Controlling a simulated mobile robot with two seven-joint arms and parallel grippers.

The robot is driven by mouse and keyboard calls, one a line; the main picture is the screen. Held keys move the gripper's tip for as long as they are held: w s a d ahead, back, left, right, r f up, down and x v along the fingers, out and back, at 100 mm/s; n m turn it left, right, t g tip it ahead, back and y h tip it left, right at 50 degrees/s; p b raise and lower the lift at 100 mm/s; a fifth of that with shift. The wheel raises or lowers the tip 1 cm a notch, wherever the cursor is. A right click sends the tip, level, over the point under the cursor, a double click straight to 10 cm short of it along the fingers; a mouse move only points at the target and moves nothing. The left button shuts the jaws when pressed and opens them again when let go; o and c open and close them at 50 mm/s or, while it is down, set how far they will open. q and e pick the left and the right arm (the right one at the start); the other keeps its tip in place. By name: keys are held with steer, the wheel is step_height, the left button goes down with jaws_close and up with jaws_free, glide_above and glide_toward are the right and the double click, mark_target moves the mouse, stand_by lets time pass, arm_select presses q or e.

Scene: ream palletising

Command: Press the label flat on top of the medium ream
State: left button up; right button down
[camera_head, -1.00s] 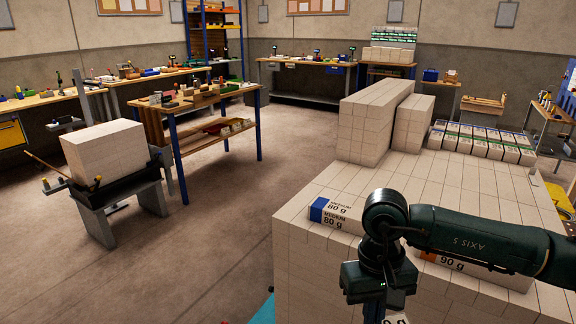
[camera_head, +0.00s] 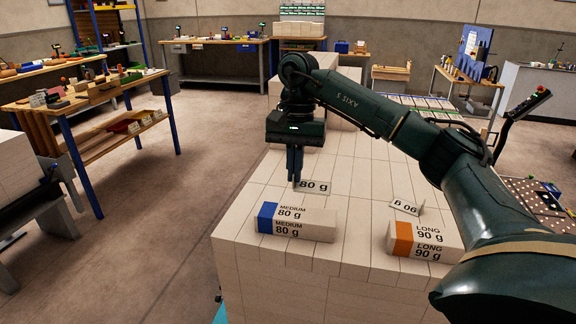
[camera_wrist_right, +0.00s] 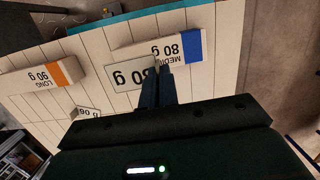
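The medium ream (camera_head: 297,229) is a white block with a blue end. It lies on the pale stacked top and shows MEDIUM 80 g, in the wrist view (camera_wrist_right: 140,50) too. The label (camera_head: 314,186) is a small white plate reading 80 g. My right gripper (camera_head: 296,180) points down with its fingers together on the label's left end. In the head view the label appears just behind the ream, tilted rather than flat. In the right wrist view the label (camera_wrist_right: 128,75) sticks out sideways from my fingertips, beside the ream's edge. My left gripper is not in view.
A long ream (camera_head: 425,241) with an orange end lies to the right. My right arm crosses over the stack from the right. A workbench (camera_head: 95,95) stands at left, across open floor (camera_head: 180,220).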

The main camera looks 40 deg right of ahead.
mark_target(295, 185)
steer(key=shift+s, duration=0.15)
steer(key=shift+r+p, duration=0.1)
steer(key=shift+p, duration=0.25)
steer(key=shift+f+b, duration=0.3)
steer(key=shift+f, duration=0.05)
steer(key=shift+f+b, duration=0.45)
steer(key=shift+f, duration=0.3)
steer(key=shift+f+b, duration=1.05)
steer(key=shift+f, duration=0.75)
arm_select(q)
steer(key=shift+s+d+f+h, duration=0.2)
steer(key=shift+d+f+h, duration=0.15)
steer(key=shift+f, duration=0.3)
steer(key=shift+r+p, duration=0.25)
steer(key=shift+p, duration=0.15)
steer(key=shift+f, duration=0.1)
arm_select(e)
steer(key=shift+f, duration=0.2)
arm_select(q)
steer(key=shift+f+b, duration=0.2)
steer(key=shift+b, duration=0.1)
arm_select(e)
steer(key=shift+f, duration=0.4)
